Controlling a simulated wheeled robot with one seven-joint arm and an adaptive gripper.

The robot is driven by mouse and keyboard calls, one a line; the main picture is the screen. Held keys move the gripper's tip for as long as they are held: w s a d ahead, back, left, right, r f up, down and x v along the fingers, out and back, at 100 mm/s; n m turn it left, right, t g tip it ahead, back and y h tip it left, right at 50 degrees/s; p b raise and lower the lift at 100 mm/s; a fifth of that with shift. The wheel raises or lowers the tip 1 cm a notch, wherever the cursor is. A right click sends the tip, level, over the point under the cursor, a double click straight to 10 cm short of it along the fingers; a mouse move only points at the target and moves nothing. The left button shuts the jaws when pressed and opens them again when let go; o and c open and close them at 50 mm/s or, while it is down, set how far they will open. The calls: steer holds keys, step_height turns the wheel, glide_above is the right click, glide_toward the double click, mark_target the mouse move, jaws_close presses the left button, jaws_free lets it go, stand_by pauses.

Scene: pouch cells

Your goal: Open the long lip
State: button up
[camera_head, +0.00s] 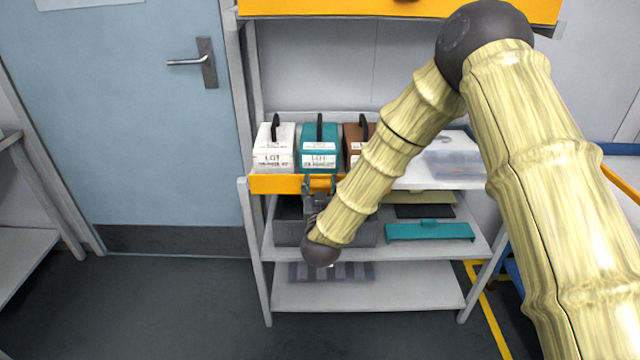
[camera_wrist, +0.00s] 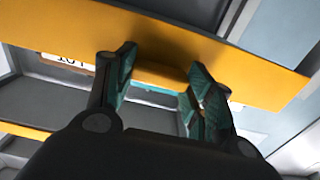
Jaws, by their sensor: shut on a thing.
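The long lip is an orange-yellow strip (camera_head: 275,184) along the front edge of the shelf with the lot boxes. My arm hides its right part. In the wrist view the lip (camera_wrist: 255,62) runs slantwise across the top, close to my fingers. My gripper (camera_head: 318,187) is at the front of the lip, below the teal box. In the wrist view the two teal-padded fingers of my gripper (camera_wrist: 163,68) stand some way apart, with a yellow part between them. They are shut on the lip; the exact contact is hard to see.
A white box (camera_head: 274,158), a teal box (camera_head: 319,157) and a partly hidden brown box (camera_head: 353,134) stand behind the lip. A clear bin (camera_head: 452,164) is to the right. A teal tray (camera_head: 430,232) lies on the shelf below. A closed blue door (camera_head: 130,130) is at left.

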step_height(320, 180, down, 5)
steer(key=shift+r+b, duration=0.15)
steer(key=shift+b, duration=0.5)
steer(key=o, duration=1.5)
steer(key=shift+c, duration=0.2)
steer(key=s, duration=1.2)
steer(key=shift+d, duration=0.1)
